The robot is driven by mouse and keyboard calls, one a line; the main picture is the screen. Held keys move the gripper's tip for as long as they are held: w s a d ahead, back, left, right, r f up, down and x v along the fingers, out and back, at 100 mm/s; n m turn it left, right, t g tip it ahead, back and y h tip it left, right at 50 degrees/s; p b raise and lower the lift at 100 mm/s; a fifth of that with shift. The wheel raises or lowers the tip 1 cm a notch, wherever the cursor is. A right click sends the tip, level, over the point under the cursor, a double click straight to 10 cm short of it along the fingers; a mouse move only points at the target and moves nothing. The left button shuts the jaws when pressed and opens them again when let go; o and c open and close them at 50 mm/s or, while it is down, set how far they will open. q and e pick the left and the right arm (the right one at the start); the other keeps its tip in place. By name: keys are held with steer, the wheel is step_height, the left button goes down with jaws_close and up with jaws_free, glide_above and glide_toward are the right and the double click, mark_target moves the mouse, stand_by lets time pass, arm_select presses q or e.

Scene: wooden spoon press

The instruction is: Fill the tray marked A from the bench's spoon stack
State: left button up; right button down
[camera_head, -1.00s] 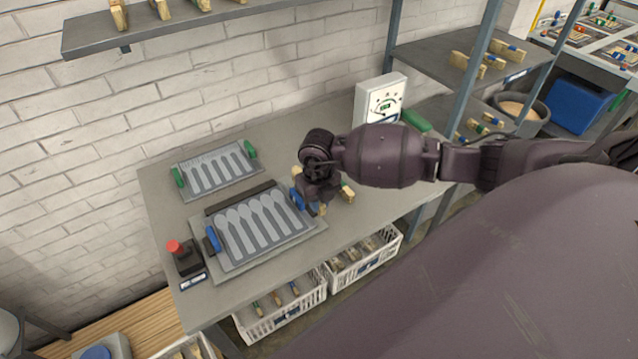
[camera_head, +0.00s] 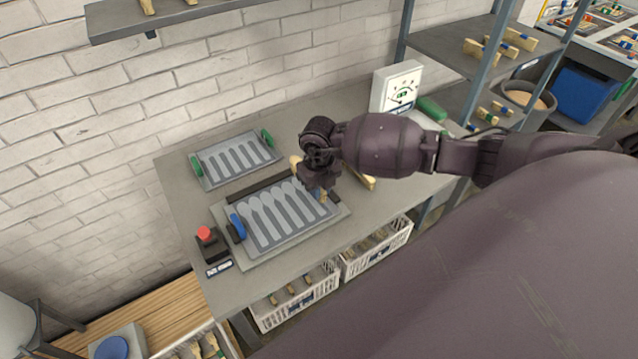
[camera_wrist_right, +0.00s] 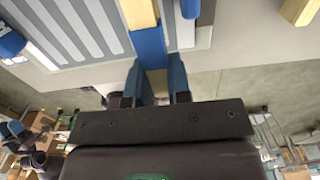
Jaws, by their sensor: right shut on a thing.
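My right gripper (camera_head: 321,189) is shut on a wooden spoon with a blue band (camera_wrist_right: 150,42), just above the right edge of the near tray. Its pale wood also shows beside my wrist in the head view (camera_head: 296,163). The near tray (camera_head: 340,212) has blue handles and several grey spoon-shaped slots, with no spoons visible in them. The far tray (camera_head: 205,182) has green handles and similar slots that look empty. I cannot read an A mark on either. Wooden spoon pieces (camera_head: 367,181) lie on the bench, partly hidden behind my right wrist.
A red button box (camera_head: 207,240) stands left of the near tray. A white dial box (camera_head: 397,86) stands at the bench's back right. Crates (camera_head: 297,310) holding wooden pieces sit below the bench. A wall shelf (camera_head: 200,14) overhangs the back.

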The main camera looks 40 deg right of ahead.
mark_target(262, 238)
steer(key=shift+a+f+b, duration=0.1)
steer(key=shift+f+b, duration=1.1)
steer(key=shift+f, duration=0.55)
steer(key=shift+f+b, duration=0.7)
steer(key=shift+f, duration=0.35)
steer(key=shift+a+r, duration=0.15)
steer(key=shift+a, duration=0.1)
steer(key=shift+w+a, duration=0.1)
steer(key=shift+a, duration=0.9)
steer(key=shift+w+a, duration=0.1)
steer(key=shift+a, duration=1.7)
steer(key=shift+w+a, duration=0.15)
steer(key=shift+a, duration=2.05)
steer(key=shift+w+a, duration=0.1)
steer(key=shift+a, duration=2.95)
